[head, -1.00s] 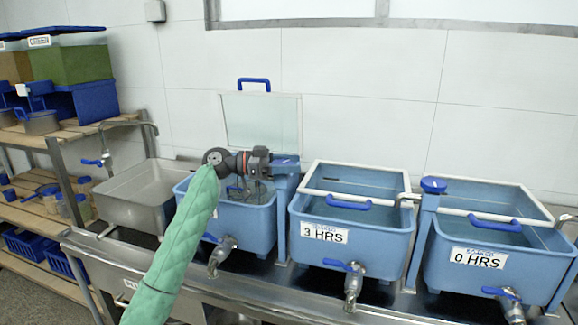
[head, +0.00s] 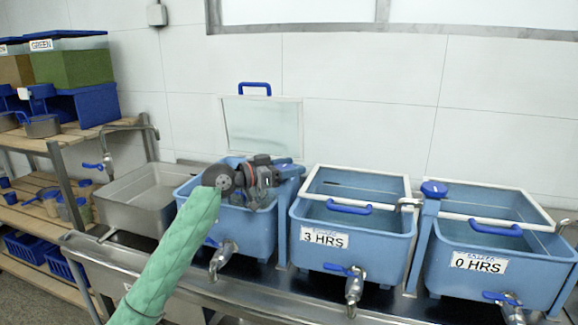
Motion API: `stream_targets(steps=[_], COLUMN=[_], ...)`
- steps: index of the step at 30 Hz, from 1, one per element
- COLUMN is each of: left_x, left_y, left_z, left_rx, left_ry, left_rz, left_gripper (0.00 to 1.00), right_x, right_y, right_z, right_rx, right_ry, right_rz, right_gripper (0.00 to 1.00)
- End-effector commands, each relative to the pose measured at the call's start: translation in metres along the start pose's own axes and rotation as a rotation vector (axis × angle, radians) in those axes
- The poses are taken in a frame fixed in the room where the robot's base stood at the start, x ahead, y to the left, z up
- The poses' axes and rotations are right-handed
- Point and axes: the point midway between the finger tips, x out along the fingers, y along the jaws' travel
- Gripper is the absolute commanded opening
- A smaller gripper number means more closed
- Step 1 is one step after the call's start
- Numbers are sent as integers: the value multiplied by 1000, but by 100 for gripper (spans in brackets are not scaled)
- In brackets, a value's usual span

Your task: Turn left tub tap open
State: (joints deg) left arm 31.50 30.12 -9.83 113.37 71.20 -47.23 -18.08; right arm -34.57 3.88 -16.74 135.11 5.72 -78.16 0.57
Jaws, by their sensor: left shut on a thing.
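The left blue tub (head: 250,222) stands on the steel bench, left of the tub labelled 3 HRS. A blue post with a blue tap handle (head: 290,169) on top rises at its right side. My left gripper (head: 266,182) is above this tub, beside the handle, and appears shut on it; the dark gripper body hides the grip itself. The tub's front metal spout (head: 221,258) has a small blue lever, partly hidden by my green-sleeved arm. My right gripper is not in view.
The 3 HRS tub (head: 352,249) and the 0 HRS tub (head: 478,280) stand to the right, with blue-handled front taps. A steel sink (head: 130,205) and a loaded wooden rack (head: 70,137) are at left. A clear lid (head: 262,128) stands upright behind the left tub.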

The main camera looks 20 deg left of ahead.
Motion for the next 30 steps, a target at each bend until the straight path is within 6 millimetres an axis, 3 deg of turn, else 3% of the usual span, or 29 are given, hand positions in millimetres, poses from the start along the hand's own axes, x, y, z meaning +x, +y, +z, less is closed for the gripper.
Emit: stream_targets(steps=[11, 12, 15, 25, 30], left_x=[0, 0, 0, -2, -18], left_y=[-1, -1, -1, -1, -1], left_z=[0, 0, 0, 0, 2], left_rx=[1, 1, 0, 0, 2], left_ry=[0, 0, 0, 0, -1], left_rz=[-7, -7, -7, -6, -7], left_gripper=[33, 57, 77, 77, 77], right_x=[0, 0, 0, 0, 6], right_y=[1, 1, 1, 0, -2], right_z=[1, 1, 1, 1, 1], right_rx=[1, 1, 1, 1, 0], right_ry=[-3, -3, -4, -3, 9], right_rz=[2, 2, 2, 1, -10], right_gripper=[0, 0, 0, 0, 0])
